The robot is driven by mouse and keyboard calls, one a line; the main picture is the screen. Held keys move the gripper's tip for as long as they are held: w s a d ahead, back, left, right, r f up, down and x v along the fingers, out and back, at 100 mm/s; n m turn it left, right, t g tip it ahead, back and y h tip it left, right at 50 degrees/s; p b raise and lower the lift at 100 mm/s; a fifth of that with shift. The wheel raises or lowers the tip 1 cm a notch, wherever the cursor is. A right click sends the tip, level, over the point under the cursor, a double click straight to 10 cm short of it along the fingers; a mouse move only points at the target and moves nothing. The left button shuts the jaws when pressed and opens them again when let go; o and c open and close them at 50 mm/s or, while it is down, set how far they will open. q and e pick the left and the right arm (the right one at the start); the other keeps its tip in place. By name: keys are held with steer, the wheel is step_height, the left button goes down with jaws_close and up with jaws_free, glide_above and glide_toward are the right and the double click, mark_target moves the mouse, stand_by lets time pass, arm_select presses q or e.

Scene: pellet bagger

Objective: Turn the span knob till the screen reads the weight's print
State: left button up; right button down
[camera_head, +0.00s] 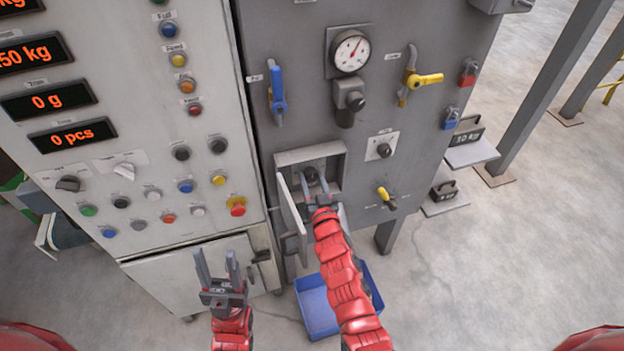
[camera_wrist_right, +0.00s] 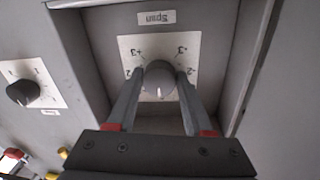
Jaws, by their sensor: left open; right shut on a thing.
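The span knob (camera_wrist_right: 160,80) is a grey round knob on a white dial plate under a "Span" label, inside an open recess (camera_head: 281,158). My right gripper (camera_wrist_right: 157,76) is shut on the knob, one finger on each side; its white mark points toward the gripper. In the head view my right gripper (camera_head: 317,184) reaches into the recess. Orange screens at the upper left include one ending in "50 kg" (camera_head: 32,54), cut off at the left edge. My left gripper (camera_head: 214,256) is open and empty.
The recess's small door (camera_head: 291,214) stands open. A second dark weight (camera_head: 444,190) stands on a lower plate. A blue bin (camera_head: 317,307) sits on the floor below. A gauge (camera_head: 350,52), valve handles and several buttons cover the cabinets.

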steer(key=shift+f+n+b, duration=0.25)
steer(key=shift+n+b, duration=0.5)
steer(key=shift+n, duration=0.05)
steer(key=shift+n+b, duration=0.65)
steer(key=shift+n, duration=0.05)
steer(key=n+b, duration=0.3)
steer(key=n, duration=0.2)
steer(key=shift+n+t+b, duration=0.3)
steer(key=shift+n, duration=0.1)
steer(key=n+y+b, duration=0.1)
steer(key=n+b, duration=0.1)
steer(key=n, duration=0.2)
steer(key=shift+n, duration=0.4)
steer(key=n+b, duration=0.1)
steer(key=n, duration=0.3)
steer(key=shift+d+n+b, duration=0.1)
steer(key=shift+n+b, duration=0.25)
steer(key=shift+n, duration=0.05)
steer(key=shift+r, duration=0.1)
